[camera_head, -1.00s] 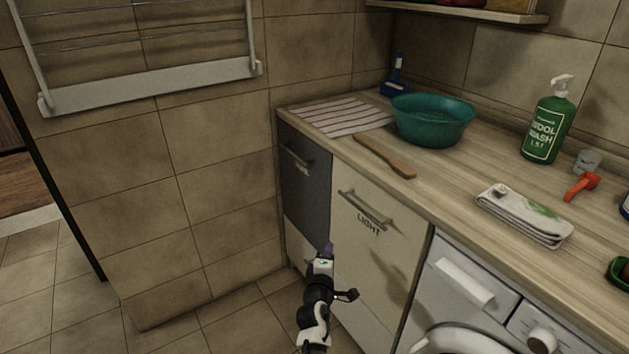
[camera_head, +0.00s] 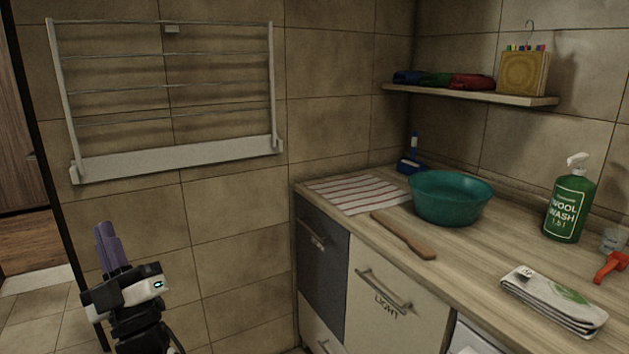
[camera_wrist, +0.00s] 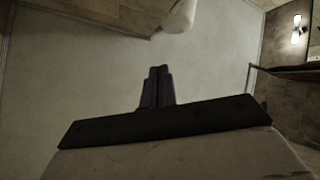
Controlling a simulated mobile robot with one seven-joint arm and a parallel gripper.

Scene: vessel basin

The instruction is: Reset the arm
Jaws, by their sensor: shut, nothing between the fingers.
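My gripper (camera_head: 105,238) is at the lower left of the head view, raised with its purple fingers pointing up. The fingers are together and hold nothing. It stands in front of the tiled wall, left of the counter and below the drying rack, touching nothing that I can see. In the wrist view the shut fingers (camera_wrist: 156,88) show against a pale, plain surface that looks like the ceiling.
The counter (camera_head: 460,262) at right holds a teal basin (camera_head: 450,198), a striped cloth (camera_head: 355,194), a wooden paddle (camera_head: 404,236), a green bottle (camera_head: 570,208) and a folded towel (camera_head: 553,300). A white drying rack (camera_head: 178,160) hangs on the wall. The floor at left is clear.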

